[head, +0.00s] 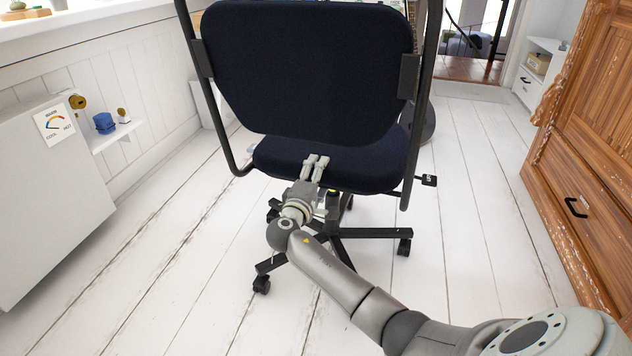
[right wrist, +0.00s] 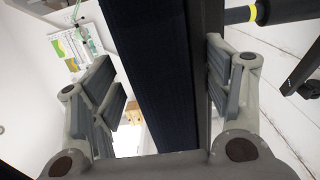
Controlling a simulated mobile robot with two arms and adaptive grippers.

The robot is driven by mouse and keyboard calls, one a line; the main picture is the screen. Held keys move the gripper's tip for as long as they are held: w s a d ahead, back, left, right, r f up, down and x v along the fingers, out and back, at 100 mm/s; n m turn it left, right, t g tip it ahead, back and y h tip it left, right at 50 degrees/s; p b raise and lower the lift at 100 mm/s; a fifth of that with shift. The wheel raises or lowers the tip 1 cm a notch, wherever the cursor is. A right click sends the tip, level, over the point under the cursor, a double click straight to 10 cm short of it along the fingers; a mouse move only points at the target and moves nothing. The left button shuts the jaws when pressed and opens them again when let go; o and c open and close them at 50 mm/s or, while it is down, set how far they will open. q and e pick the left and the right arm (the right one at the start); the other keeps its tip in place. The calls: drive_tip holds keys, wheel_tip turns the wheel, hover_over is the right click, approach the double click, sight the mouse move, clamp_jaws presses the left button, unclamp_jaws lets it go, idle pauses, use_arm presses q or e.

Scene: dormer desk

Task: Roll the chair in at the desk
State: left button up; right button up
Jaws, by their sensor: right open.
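The chair has a dark blue backrest (head: 310,70), a dark blue seat (head: 375,165), a black tubular frame and a wheeled black base (head: 365,233). Its back faces me. My right gripper (head: 316,163) is open at the near edge of the seat, below the backrest. In the right wrist view the dark seat edge (right wrist: 150,70) lies between the two open fingers of the right gripper (right wrist: 165,85). I cannot tell whether the fingers touch it. My left gripper is not in view. I cannot make out the desk; the chair hides much of what lies beyond it.
A carved wooden cabinet (head: 590,130) stands at the right. A white radiator or panel (head: 45,200) and a small wall shelf (head: 118,136) with a blue object (head: 104,123) are at the left. White plank floor (head: 480,235) is clear to both sides of the chair.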

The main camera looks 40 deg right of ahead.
clamp_jaws()
idle(0.5)
